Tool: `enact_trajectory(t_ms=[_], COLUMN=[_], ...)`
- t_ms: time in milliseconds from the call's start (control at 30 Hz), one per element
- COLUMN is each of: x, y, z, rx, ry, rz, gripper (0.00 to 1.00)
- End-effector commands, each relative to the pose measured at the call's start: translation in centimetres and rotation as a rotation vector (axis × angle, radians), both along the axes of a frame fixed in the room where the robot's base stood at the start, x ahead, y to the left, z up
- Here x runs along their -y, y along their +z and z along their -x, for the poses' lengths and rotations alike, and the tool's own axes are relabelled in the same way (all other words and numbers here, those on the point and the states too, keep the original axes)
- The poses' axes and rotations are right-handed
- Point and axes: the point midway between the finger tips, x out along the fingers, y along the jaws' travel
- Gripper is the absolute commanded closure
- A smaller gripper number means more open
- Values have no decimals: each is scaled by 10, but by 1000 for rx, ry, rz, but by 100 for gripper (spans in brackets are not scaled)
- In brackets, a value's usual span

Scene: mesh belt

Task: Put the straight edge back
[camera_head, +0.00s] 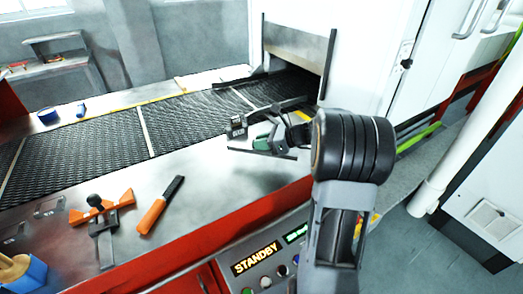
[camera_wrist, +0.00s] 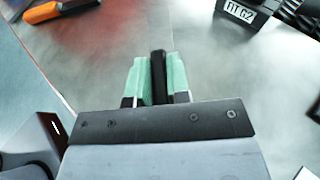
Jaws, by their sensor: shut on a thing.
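My gripper (camera_wrist: 158,80) has green finger pads closed on a narrow black piece (camera_wrist: 158,62), which stands up between them in the wrist view. It looks like part of the straight edge, but most of it is hidden by the fingers and my wrist. In the head view my gripper (camera_head: 262,143) is over the metal table by the belt's near edge, left of the machine opening. A thin dark strip (camera_head: 283,156) shows just below the fingers there. I cannot tell whether the held piece touches the table.
An orange-handled black tool (camera_head: 160,205) and an orange winged tool with a black knob (camera_head: 100,215) lie left. Between them and my gripper the table (camera_head: 205,180) is clear.

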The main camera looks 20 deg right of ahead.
Motion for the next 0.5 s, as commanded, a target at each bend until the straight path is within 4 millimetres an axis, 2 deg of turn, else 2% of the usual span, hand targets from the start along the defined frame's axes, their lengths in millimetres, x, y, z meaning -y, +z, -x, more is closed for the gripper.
enact_trajectory(t_ms=[267,500], x=[3,3], y=[-9,-37], z=[-8,-9], rx=[1,-1], ry=[1,0], rz=[1,-2], gripper=[100,100])
